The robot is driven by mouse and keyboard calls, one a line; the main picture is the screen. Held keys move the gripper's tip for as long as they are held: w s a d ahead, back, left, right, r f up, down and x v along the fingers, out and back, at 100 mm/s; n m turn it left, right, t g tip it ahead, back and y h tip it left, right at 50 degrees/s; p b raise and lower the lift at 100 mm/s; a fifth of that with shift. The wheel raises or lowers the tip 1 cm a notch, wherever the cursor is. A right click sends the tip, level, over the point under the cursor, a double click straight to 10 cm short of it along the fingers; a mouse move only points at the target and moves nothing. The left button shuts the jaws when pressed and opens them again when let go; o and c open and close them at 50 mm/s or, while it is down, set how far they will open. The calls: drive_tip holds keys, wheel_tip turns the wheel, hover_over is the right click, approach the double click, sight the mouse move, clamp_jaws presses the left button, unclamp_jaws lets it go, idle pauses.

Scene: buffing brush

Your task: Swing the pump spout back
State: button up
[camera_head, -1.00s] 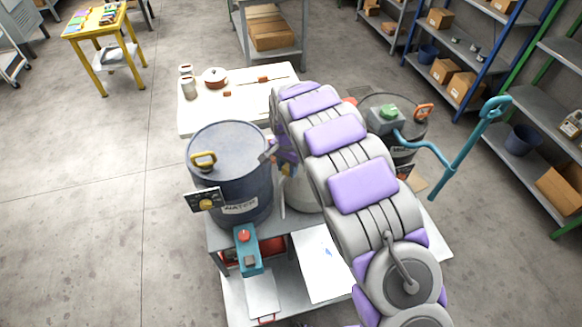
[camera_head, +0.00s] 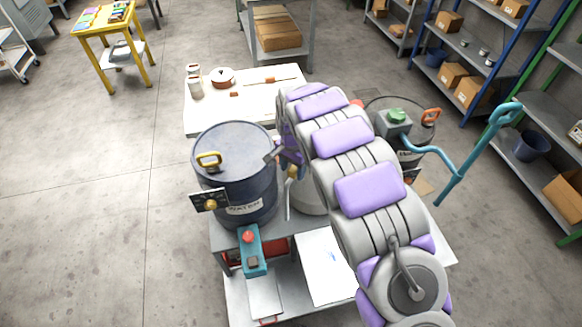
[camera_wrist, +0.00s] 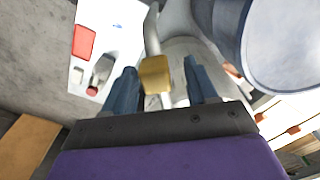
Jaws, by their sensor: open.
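A pale curved pipe (camera_wrist: 152,35) with a yellow block (camera_wrist: 156,74) at its end shows in the wrist view; it may be the pump spout. In the head view a pale rod (camera_head: 288,205) with a yellow end (camera_head: 292,172) stands just right of the blue water drum (camera_head: 240,190). My gripper (camera_wrist: 160,82) is open, its two blue-grey fingers on either side of the yellow block, with visible gaps. Whether either finger touches it I cannot tell. In the head view my gripper (camera_head: 283,152) is beside the drum, partly hidden by my arm.
The blue drum stands close left of my gripper. A dark drum (camera_head: 425,115) at right carries a green-capped device (camera_head: 396,117) with a teal pipe (camera_head: 456,172). A teal box with a red button (camera_head: 249,247) sits in front. A white table (camera_head: 215,122) is behind; shelves line the right.

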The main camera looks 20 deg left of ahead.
wheel_tip(320, 180, up, 17)
drive_tip(key=p, duration=0.1)
drive_tip(key=shift+a, duration=0.2)
idle(0.6)
drive_tip(key=s+d+r+b, duration=0.1)
drive_tip(key=s+d+r, duration=0.15)
drive_tip(key=d, duration=0.55)
drive_tip(key=s+d+r, duration=0.2)
drive_tip(key=s+d, duration=0.2)
drive_tip(key=d, duration=0.4)
drive_tip(key=s+d+r+b, duration=0.15)
drive_tip(key=s+d, duration=0.25)
drive_tip(key=d, duration=0.4)
drive_tip(key=s+d+f+n, duration=0.1)
drive_tip(key=s+d+f, duration=0.1)
drive_tip(key=s, duration=0.7)
drive_tip(key=s+d+f+n+g+b, duration=0.1)
drive_tip(key=s+d+f, duration=0.1)
drive_tip(key=s+d, duration=0.3)
drive_tip(key=s+d+f+n, duration=0.1)
drive_tip(key=s+d+f, duration=0.1)
drive_tip(key=s, duration=1)
drive_tip(key=shift+s+d+g, duration=0.3)
drive_tip(key=shift+d+g, duration=0.1)
drive_tip(key=shift+d, duration=0.45)
